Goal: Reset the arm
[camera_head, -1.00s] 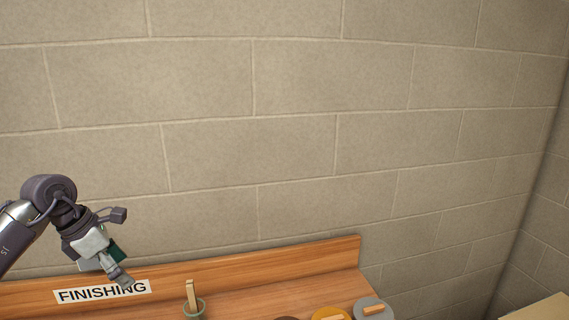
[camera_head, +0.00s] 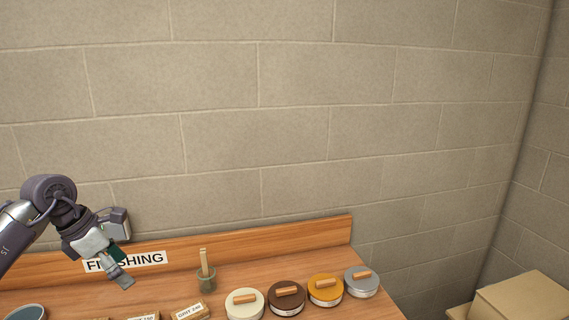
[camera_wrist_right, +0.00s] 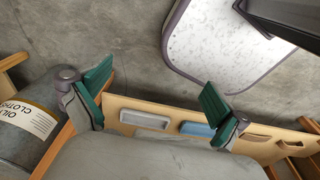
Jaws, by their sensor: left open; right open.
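My left gripper (camera_head: 122,268) shows at the lower left of the head view, in front of the back board and partly covering the "FINISHING" label (camera_head: 150,261). It is open and holds nothing that I can see. My right gripper (camera_wrist_right: 155,97) shows in the right wrist view with its two green-padded fingers wide apart. Nothing is between its fingers. The right arm is not visible in the head view.
A wooden bench (camera_head: 225,277) carries several round tins, such as a grey one (camera_head: 361,285), and a small pot (camera_head: 206,281) with a stick. A cardboard box (camera_head: 522,300) is at lower right. In the wrist view, a grey bin (camera_wrist_right: 30,118) stands left.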

